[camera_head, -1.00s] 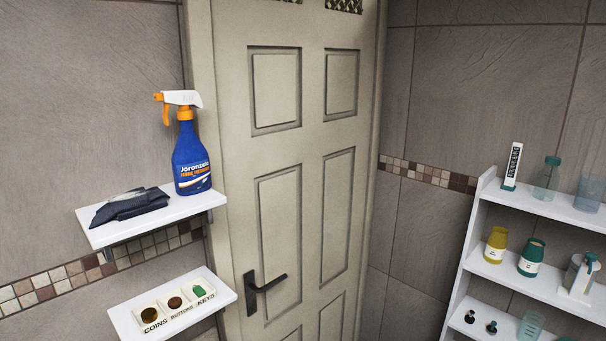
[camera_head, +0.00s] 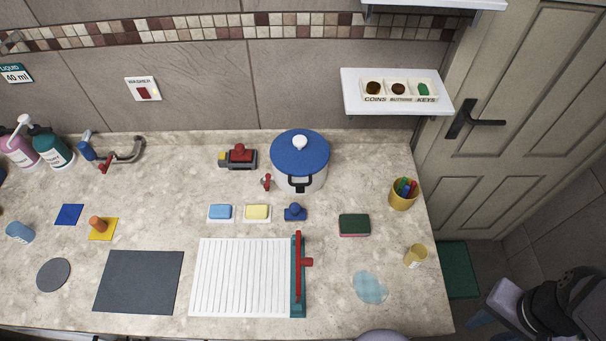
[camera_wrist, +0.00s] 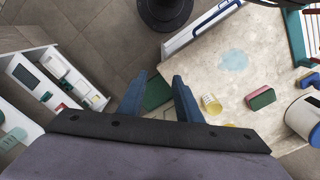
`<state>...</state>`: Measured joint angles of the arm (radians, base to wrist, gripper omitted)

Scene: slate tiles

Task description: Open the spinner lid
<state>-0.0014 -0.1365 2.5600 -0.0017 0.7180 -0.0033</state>
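The spinner is a white round pot (camera_head: 298,182) at the back of the counter, with a blue lid (camera_head: 290,158) seated on top. A white knob (camera_head: 299,142) stands at the lid's middle, and a black handle is on the pot's front. In the wrist view, part of the white pot (camera_wrist: 302,115) shows at the right edge. My gripper (camera_wrist: 160,78) is open and empty, its two blue fingers apart. In the head view my gripper (camera_head: 476,322) is at the lower right, off the counter's right end and well away from the spinner.
A red-and-grey device (camera_head: 239,157) stands left of the spinner. A blue block (camera_head: 296,212), soap dishes, a sponge (camera_head: 354,225) and a yellow pen cup (camera_head: 403,195) lie nearby. A white wall shelf (camera_head: 395,105) hangs behind, right of the lid.

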